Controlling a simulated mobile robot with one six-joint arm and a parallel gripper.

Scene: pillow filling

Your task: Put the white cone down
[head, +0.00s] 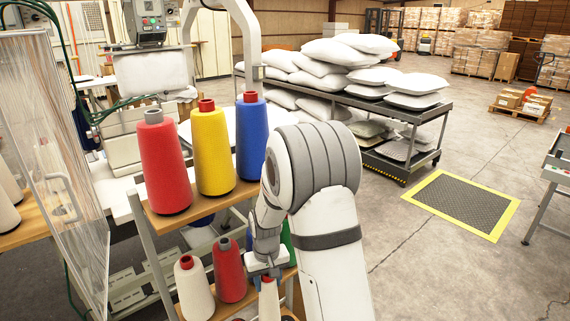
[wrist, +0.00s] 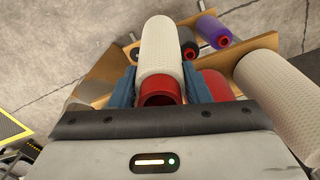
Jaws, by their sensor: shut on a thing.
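The white cone with a red top shows below my gripper in the head view (head: 269,303), partly cut off by the lower frame edge. It also shows large in the wrist view (wrist: 160,50), its red end toward the camera. My gripper (head: 265,266) is shut on this cone near its red top; the blue fingers (wrist: 160,90) press on both sides in the wrist view. The cone is over or at the lower shelf (head: 240,312). Whether its base touches the board cannot be told. Another white cone (head: 194,290) stands at left on the lower shelf.
A red cone (head: 229,272) stands left of my gripper. Red (head: 164,165), yellow (head: 212,150) and blue (head: 251,138) cones stand on the upper shelf.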

